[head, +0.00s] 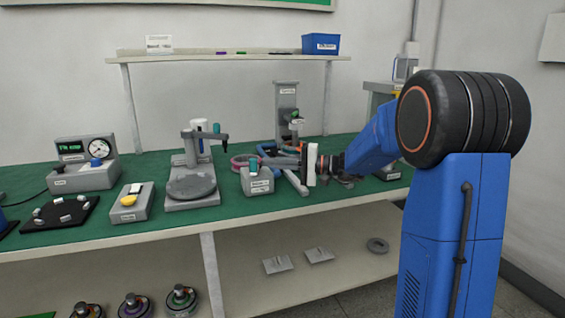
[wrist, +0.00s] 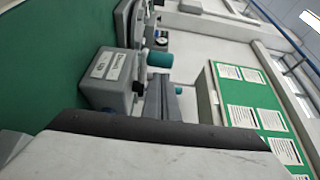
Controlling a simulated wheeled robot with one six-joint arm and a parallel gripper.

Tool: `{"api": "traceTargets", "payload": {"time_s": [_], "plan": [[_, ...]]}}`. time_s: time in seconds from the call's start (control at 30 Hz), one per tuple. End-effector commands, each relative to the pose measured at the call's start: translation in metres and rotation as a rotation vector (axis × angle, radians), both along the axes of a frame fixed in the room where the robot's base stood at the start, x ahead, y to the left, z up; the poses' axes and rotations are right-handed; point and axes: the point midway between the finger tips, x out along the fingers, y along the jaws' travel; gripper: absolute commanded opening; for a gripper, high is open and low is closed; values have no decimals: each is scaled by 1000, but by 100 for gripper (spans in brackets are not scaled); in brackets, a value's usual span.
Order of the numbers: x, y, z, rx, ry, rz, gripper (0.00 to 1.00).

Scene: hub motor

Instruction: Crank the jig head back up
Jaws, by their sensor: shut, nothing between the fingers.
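My gripper (head: 274,161) is shut and empty, reaching left over the bench just behind a grey labelled block (head: 258,183) with a teal knob.
A gauge box (head: 86,165), a box with a yellow button (head: 131,201) and a black mat (head: 60,215) fill the bench's left. A pink ring (head: 240,161) lies behind the block. A shelf (head: 220,57) with a blue bin (head: 320,44) runs above.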

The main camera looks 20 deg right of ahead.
Motion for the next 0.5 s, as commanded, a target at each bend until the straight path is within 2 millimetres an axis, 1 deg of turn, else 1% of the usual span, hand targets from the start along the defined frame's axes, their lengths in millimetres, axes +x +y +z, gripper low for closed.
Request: {"api": "traceTargets", "payload": {"time_s": [0.03,0.13,0.5], "plan": [[-2,4,0,0,0,1,0],[-3,8,0,0,0,0,0],[-3,9,0,0,0,-1,0]]}}
